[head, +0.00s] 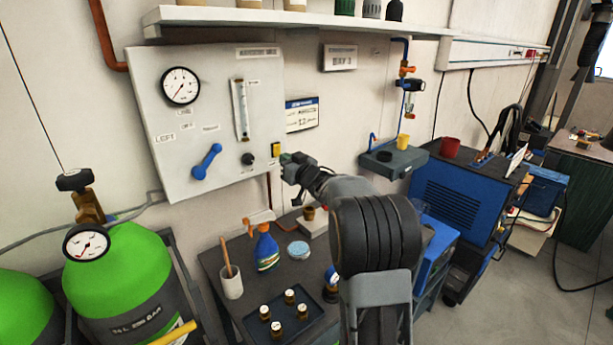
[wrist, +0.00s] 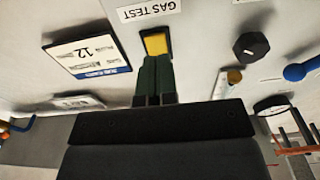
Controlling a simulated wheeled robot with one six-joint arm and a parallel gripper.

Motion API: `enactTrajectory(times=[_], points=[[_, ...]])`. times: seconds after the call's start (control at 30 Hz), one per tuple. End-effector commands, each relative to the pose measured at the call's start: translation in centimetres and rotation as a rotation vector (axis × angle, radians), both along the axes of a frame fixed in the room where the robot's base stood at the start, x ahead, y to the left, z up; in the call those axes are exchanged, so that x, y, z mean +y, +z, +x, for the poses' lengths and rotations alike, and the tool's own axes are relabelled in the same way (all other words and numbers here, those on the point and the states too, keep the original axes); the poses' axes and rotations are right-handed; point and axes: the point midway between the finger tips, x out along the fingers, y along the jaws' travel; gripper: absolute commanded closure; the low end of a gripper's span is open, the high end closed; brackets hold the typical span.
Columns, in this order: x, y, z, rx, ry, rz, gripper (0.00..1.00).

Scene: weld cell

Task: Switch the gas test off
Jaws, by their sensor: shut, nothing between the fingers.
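The gas test switch is a yellow rocker (head: 276,150) in a dark frame at the lower right of the grey wall panel (head: 215,60). In the wrist view the yellow rocker (wrist: 155,43) sits beside the upside-down GAS TEST label (wrist: 152,10). My gripper (head: 286,158) is at the panel's right edge, right in front of the switch. In the wrist view its dark green fingers (wrist: 156,62) are shut together, empty, with their tips at the rocker's near edge. I cannot tell whether they touch it. The fingertips hide part of the switch, and its on or off position is unclear.
On the panel are a black knob (head: 248,159), a blue lever (head: 207,162), a flow tube (head: 241,110) and a round gauge (head: 180,86). Below stands a dark bench with a spray bottle (head: 266,248) and a tray of small jars. Green gas cylinders (head: 120,270) stand at left.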

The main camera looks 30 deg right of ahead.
Motion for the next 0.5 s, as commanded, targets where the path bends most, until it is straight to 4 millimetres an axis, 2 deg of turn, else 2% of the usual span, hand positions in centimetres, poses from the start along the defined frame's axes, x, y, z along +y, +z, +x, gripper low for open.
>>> enactTrajectory(times=[0.3, 0.5], points=[[-1.5, -0.8, -6.2, 0.003, -0.006, 0.001, 1.0], [-2.0, -0.9, -8.9, 0.003, -0.005, 0.002, 1.0]])
